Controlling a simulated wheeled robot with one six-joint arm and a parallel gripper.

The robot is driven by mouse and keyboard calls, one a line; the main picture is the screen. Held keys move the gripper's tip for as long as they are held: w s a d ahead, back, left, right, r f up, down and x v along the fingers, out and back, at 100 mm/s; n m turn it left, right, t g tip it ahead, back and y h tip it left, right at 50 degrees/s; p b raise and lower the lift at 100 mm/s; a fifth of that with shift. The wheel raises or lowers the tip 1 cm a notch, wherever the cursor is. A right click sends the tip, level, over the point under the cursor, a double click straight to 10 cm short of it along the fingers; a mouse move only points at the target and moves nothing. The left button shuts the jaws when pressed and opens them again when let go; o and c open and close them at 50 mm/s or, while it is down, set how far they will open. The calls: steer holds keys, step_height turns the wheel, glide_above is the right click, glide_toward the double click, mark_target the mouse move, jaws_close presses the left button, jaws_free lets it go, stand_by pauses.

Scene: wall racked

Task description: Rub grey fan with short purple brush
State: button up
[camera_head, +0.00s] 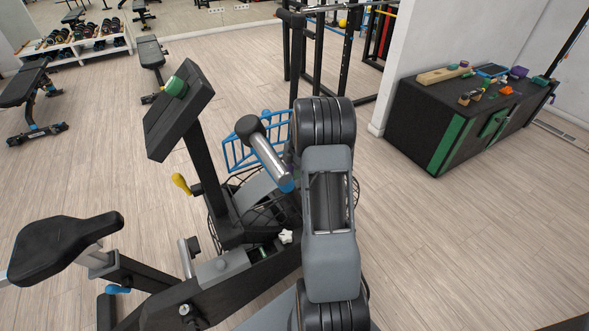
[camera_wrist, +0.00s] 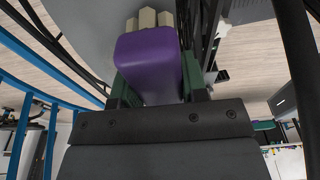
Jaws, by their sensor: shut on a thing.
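My gripper (camera_wrist: 155,75) is shut on the short purple brush (camera_wrist: 147,62) in the wrist view. The brush is a purple block with cream tufts (camera_wrist: 148,19) at its far end, pointing away from the wrist. A large grey surface (camera_wrist: 85,22) lies beyond and left of the tufts; it may be part of the grey fan, and I cannot tell whether they touch. In the head view the grey fan (camera_head: 260,190) sits in a round wire cage at the front of a black exercise bike, partly hidden by my arm. My gripper and the brush are hidden there.
The bike's black console (camera_head: 180,110) and saddle (camera_head: 65,245) stand left of the fan. A blue frame (camera_head: 240,155) is behind it. A black cabinet (camera_head: 410,125) with small items on top stands right. Floor between my arm and the cabinet is clear.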

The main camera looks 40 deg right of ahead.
steer(key=shift+f, duration=0.1)
steer(key=shift+w+d, duration=0.2)
steer(key=shift+w, duration=1.35)
steer(key=shift+w+d, duration=0.2)
steer(key=shift+w, duration=1.3)
steer(key=shift+a, duration=0.1)
steer(key=shift+w+a, duration=0.1)
steer(key=shift+a, duration=0.6)
steer(key=shift+s+a+b, duration=0.2)
steer(key=shift+s+b, duration=0.4)
steer(key=shift+s, duration=0.95)
steer(key=shift+s+a+b, duration=0.15)
steer(key=shift+s+b, duration=0.45)
steer(key=shift+s, duration=0.95)
